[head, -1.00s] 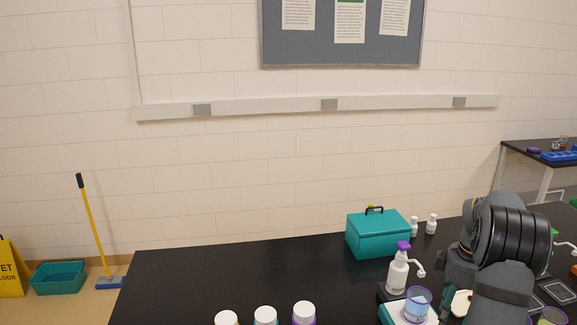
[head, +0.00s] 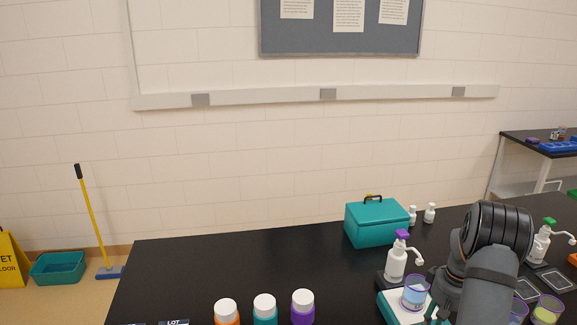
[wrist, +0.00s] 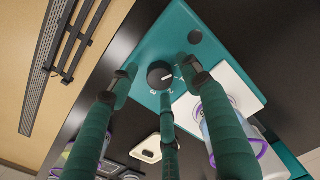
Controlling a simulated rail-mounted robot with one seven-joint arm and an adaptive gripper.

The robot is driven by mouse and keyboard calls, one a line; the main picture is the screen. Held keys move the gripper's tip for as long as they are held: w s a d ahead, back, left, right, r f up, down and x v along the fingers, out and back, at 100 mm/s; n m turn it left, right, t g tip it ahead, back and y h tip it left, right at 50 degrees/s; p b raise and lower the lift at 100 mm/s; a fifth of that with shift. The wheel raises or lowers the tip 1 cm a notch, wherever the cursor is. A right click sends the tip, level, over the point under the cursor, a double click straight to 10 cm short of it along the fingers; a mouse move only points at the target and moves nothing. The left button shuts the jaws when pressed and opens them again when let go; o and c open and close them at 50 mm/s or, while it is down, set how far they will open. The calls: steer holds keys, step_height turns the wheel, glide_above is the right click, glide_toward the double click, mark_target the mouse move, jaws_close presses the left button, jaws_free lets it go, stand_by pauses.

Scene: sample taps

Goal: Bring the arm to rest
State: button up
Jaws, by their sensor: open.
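Beyond the fingertips is a teal device (wrist: 150,48) with a black knob and a white plate. A clear cup with a purple rim (wrist: 222,115) stands on the plate, partly hidden by the right finger. The same cup (head: 415,292) shows beside my arm in the head view.
A purple-topped pump bottle (head: 396,262) and a teal case (head: 376,222) stand left of my arm. A green-topped pump bottle (head: 541,245) and a cup of yellowish content (head: 546,310) are right of it. Capped bottles (head: 264,310) line the front. The bench's left-middle is clear.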

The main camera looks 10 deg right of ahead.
steer(key=m, duration=0.4)
steer(key=m+p, duration=0.1)
steer(key=m, duration=0.4)
steer(key=m+p, duration=0.1)
steer(key=m, duration=0.4)
steer(key=shift+r+p, duration=0.1)
steer(key=shift+p, duration=0.25)
steer(key=m+p, duration=0.1)
steer(key=m, duration=0.3)
steer(key=shift+p, duration=0.3)
